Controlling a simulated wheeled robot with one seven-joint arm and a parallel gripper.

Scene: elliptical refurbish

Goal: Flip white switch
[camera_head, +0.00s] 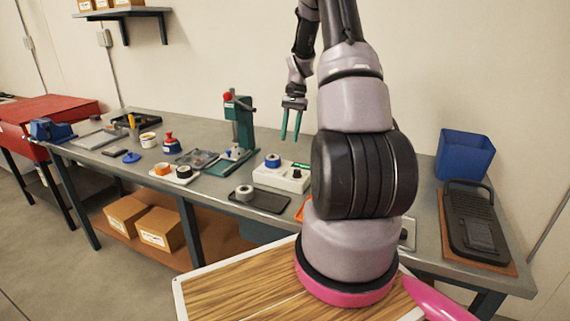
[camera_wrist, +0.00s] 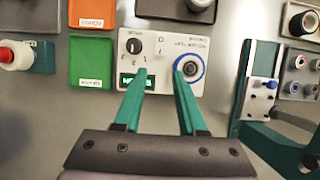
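A white control box (camera_wrist: 160,48) lies below my gripper (camera_wrist: 162,78) in the wrist view. It carries a black rotary knob (camera_wrist: 133,46) on the left and a round blue-ringed grey knob (camera_wrist: 189,68) on the right. In the head view, the white box (camera_head: 268,180) sits on the bench. My gripper (camera_head: 291,138) hangs above it, pointing down, open and empty, with two green fingers apart. The fingertips overlap the box's lower edge in the wrist view, but look clear of it in the head view. I cannot make out a separate white switch lever.
A green press (camera_head: 240,125) stands left of the box. In the wrist view, orange (camera_wrist: 92,14) and green (camera_wrist: 91,61) panels and a red button (camera_wrist: 8,54) lie to the left. A blue bin (camera_head: 464,154) stands at right on the grey bench (camera_head: 190,133).

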